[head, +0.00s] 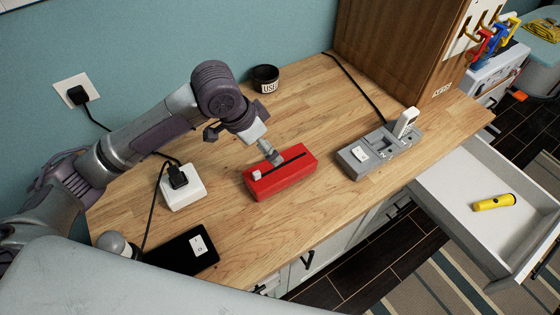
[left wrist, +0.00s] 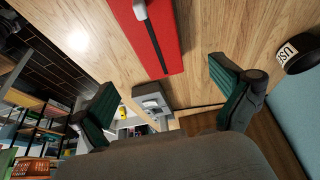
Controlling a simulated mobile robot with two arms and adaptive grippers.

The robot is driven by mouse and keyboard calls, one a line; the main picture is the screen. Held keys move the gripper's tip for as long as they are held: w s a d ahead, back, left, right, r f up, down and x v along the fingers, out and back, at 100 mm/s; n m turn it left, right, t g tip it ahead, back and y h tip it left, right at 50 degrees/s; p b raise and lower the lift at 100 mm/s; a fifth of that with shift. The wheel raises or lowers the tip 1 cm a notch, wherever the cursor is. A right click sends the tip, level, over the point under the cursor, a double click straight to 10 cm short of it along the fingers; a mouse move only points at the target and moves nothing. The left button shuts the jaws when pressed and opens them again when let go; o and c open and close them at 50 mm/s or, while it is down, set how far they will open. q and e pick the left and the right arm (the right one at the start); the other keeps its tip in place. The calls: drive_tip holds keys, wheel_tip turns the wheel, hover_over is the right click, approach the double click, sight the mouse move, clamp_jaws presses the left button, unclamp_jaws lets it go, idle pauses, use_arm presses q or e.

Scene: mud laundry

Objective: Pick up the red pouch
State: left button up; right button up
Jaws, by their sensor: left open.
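The red pouch (head: 292,177) lies on the wooden counter in the head view, a box-like shape with a black strip along its top and a light tab at its left end. My left gripper (head: 271,154) is just above its far edge, partly hiding it. In the left wrist view the pouch (left wrist: 178,48) enters from the top, with its near end ahead of the spread fingertips. My left gripper (left wrist: 160,76) is open with nothing in it. Whether a finger touches the pouch is unclear. My right gripper is not in view.
A grey phone dock (head: 360,156) stands right of the pouch, a white box with a black plug (head: 187,195) left, and a black cup (head: 265,78) behind. A black tablet-like item (head: 180,252) lies front left. An open drawer (head: 470,222) holds a yellow flashlight (head: 494,203).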

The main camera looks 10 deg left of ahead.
use_arm(q)
hover_over(280, 166)
drive_tip(key=s+a, duration=0.1)
wheel_tip(280, 166, down, 6)
drive_tip(key=shift+s+a+r+p, duration=0.1)
drive_tip(key=shift+s+r+p, duration=0.1)
drive_tip(key=shift+p, duration=0.2)
drive_tip(key=shift+w+f, duration=0.3)
drive_tip(key=shift+f, duration=0.25)
drive_tip(key=shift+f+p, duration=0.4)
drive_tip(key=shift+p, duration=0.05)
drive_tip(key=x, duration=0.1)
drive_tip(key=p+x, duration=0.1)
drive_tip(key=x, duration=0.1)
drive_tip(key=shift+s+f, duration=0.15)
drive_tip(key=shift+f, duration=0.1)
drive_tip(key=shift+d+f, duration=0.3)
drive_tip(key=shift+f, duration=0.05)
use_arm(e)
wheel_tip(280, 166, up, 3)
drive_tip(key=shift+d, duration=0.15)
use_arm(q)
drive_tip(key=shift+c, duration=0.3)
drive_tip(key=c, duration=1.1)
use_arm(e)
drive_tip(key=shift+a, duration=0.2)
